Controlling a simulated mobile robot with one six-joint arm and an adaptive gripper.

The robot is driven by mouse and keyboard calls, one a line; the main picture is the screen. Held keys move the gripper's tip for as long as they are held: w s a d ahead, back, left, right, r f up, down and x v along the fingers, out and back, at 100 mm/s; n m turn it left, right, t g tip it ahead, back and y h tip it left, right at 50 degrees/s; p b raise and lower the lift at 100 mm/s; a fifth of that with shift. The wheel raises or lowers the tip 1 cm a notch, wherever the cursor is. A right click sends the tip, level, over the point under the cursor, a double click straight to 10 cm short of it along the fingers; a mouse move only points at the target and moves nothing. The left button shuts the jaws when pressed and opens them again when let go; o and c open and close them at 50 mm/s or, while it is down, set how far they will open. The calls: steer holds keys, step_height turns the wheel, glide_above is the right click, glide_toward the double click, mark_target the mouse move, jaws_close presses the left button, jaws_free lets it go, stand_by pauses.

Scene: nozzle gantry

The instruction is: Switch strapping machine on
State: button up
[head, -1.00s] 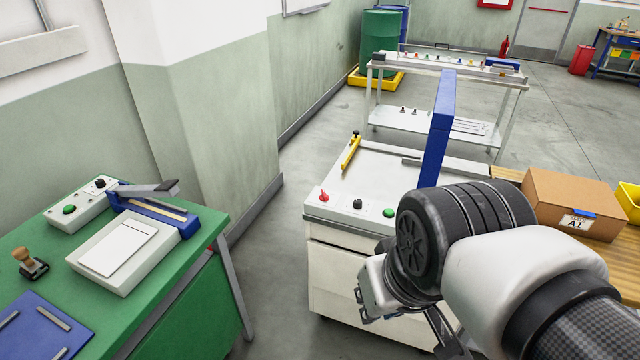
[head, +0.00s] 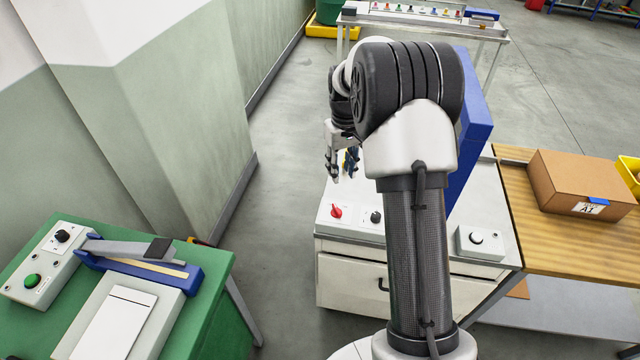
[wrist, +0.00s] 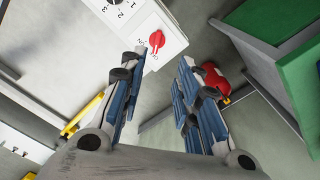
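The strapping machine is a white cabinet (head: 345,281) with a tall blue arch (head: 474,125). On the left of its top front panel is a red rotary switch (head: 336,211), with a black knob (head: 376,217) beside it. The wrist view shows the red switch (wrist: 157,39) close up with small ON/OFF lettering; I cannot tell which setting it points at. My gripper (head: 342,165) hangs above and beyond the red switch in the head view. Its fingers (wrist: 158,76) are spread with nothing between them, apart from the switch. My arm hides part of the machine's top.
A green bench (head: 214,318) with a blue-and-white device (head: 150,275) stands at left. A wooden table (head: 545,236) with a cardboard box (head: 580,182) adjoins the machine at right. A grey box with a button (head: 482,243) sits at the machine's front right. Open floor lies between bench and machine.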

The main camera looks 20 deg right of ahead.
steer(key=b, duration=0.4)
glide_toward(339, 212)
step_height(339, 212, down, 8)
steer(key=shift+w+f, duration=0.1)
steer(key=shift+f, duration=0.15)
steer(key=shift+c, duration=0.4)
jaws_close()
